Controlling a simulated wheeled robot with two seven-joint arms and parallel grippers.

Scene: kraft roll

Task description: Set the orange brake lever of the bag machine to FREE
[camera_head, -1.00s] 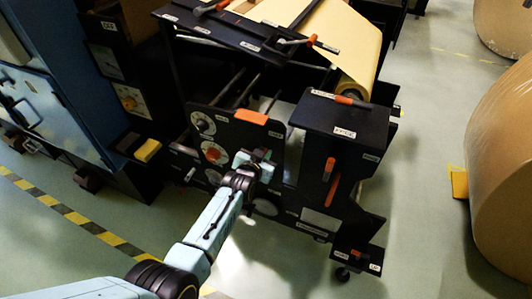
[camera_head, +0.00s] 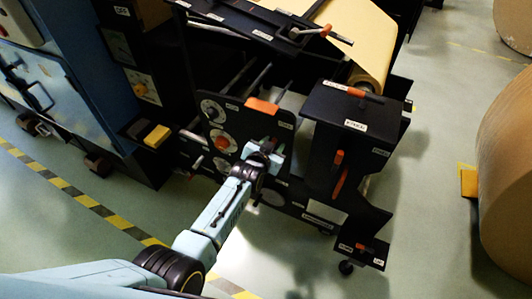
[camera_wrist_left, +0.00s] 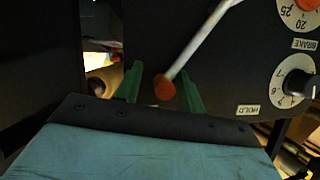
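In the left wrist view a lever with a white rod and an orange knob (camera_wrist_left: 165,89) comes down across a black panel. The label HOLD (camera_wrist_left: 247,110) is to its right, and the label BRAKE (camera_wrist_left: 305,44) is higher at the right edge. My left gripper (camera_wrist_left: 161,88) has its green fingers apart, with the knob between them in the picture, closer to the right finger. I cannot tell whether they touch. In the head view my left gripper (camera_head: 268,153) is at the front panel of the black bag machine (camera_head: 287,190) and largely hides the lever. No FREE label is readable.
An orange block (camera_head: 262,106) tops the panel, beside a round dial with a red centre (camera_head: 222,143). Other orange handles (camera_head: 338,175) are on the box to the right. A large brown roll (camera_head: 510,180) stands at the right. Open floor (camera_head: 425,200) lies between.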

